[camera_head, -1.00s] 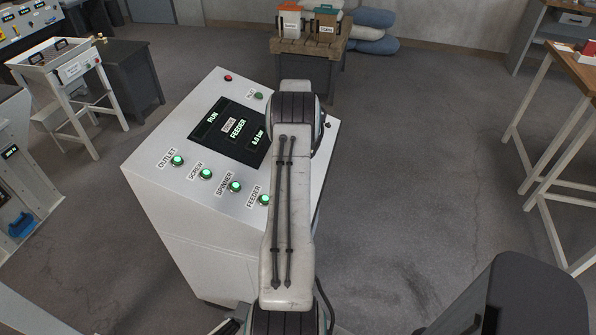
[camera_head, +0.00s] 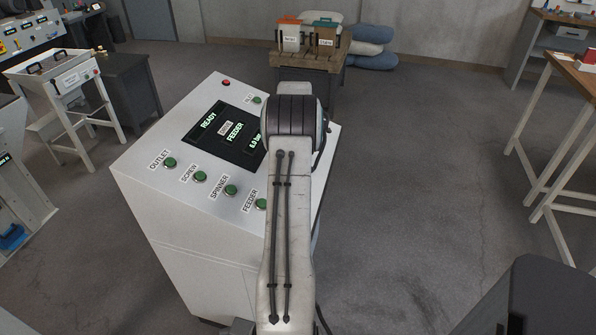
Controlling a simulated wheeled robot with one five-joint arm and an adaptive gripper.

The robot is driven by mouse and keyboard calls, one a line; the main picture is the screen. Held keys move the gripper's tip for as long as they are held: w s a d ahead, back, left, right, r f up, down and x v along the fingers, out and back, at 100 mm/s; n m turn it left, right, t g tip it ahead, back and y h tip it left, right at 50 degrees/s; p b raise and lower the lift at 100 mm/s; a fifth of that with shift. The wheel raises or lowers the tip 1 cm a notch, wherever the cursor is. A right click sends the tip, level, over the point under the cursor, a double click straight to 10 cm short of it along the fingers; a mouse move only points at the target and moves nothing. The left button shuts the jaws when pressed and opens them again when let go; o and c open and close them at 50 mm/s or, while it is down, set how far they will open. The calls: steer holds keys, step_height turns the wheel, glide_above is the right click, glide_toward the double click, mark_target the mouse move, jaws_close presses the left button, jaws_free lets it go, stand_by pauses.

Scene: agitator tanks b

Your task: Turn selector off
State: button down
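The white control console (camera_head: 190,245) stands in front of me, left of centre, with a sloped panel on top. Its dark display (camera_head: 222,131) reads "READY" and "FEEDER"; its right end is covered. Along the front edge are green buttons labelled outlet (camera_head: 170,162), screw (camera_head: 200,176), spinner (camera_head: 231,190) and feeder (camera_head: 261,203), all unlit. A red button (camera_head: 226,83) and another green button (camera_head: 257,100) sit at the back. No selector shows; the right part of the panel is hidden behind my arm. My gripper is hidden too, beyond my arm's near links.
A wooden stand (camera_head: 309,59) with two bins is behind the console, with sacks (camera_head: 372,47) beside it. A white framed table (camera_head: 67,88) stands at left, a wooden-topped table (camera_head: 576,75) at right. The floor (camera_head: 430,170) right of the console is clear.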

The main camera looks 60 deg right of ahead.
steer(key=shift+a+f, duration=0.1)
steer(key=c, duration=0.9)
jaws_free()
steer(key=r, duration=0.4)
steer(key=a+r, duration=0.1)
steer(key=r, duration=0.3)
steer(key=s+r, duration=0.1)
steer(key=r, duration=0.3)
steer(key=shift+a, duration=0.35)
